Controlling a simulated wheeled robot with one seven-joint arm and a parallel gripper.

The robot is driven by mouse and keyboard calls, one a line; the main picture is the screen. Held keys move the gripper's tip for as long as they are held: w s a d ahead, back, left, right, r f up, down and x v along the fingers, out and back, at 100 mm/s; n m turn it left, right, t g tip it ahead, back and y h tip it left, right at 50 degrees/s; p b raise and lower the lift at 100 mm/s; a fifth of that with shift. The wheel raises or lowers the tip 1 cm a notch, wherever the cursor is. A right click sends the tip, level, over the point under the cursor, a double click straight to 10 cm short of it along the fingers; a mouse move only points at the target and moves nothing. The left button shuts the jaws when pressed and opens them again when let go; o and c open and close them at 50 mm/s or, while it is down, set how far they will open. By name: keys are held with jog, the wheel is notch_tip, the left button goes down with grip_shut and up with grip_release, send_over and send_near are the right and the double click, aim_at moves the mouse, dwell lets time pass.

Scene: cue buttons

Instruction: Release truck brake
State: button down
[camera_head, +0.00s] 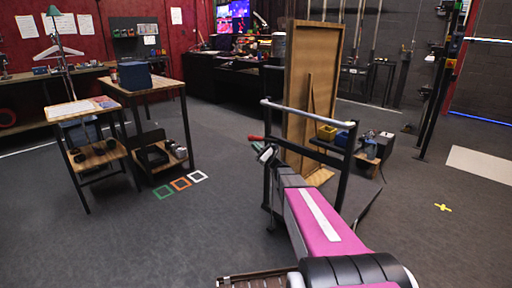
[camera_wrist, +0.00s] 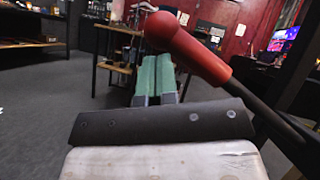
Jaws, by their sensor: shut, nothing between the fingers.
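The truck is a dark-framed cart with a pale push bar (camera_head: 305,113), standing in front of my arm in the head view. Its brake lever has a red grip (camera_head: 256,138) at the left end of the frame. In the wrist view the red grip (camera_wrist: 195,48) is large, with a dark rod running down to the right. My gripper (camera_head: 265,153) is just beside the red grip. In the wrist view its green fingers (camera_wrist: 156,65) are shut and empty, below and left of the grip's rounded end. I cannot tell whether they touch it.
Wooden tables (camera_head: 158,84) stand at the left. Floor at left front is clear.

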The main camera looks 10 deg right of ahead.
jog(key=s+d+f, duration=0.2)
jog(key=s+f, duration=0.6)
jog(key=s, duration=0.1)
jog(key=shift+d+f, duration=0.2)
jog(key=shift+d, duration=0.15)
jog(key=s+a+f+n+g+h, duration=0.65)
jog(key=s+a+n+g, duration=0.5)
jog(key=s+g, duration=0.2)
jog(key=s+d+f+n+g+h, duration=0.2)
jog(key=s+d+f+n+h, duration=0.1)
jog(key=s+d+n+h, duration=0.6)
jog(key=s+h, duration=0.2)
jog(key=h, duration=0.1)
jog(key=shift+s+d, duration=0.3)
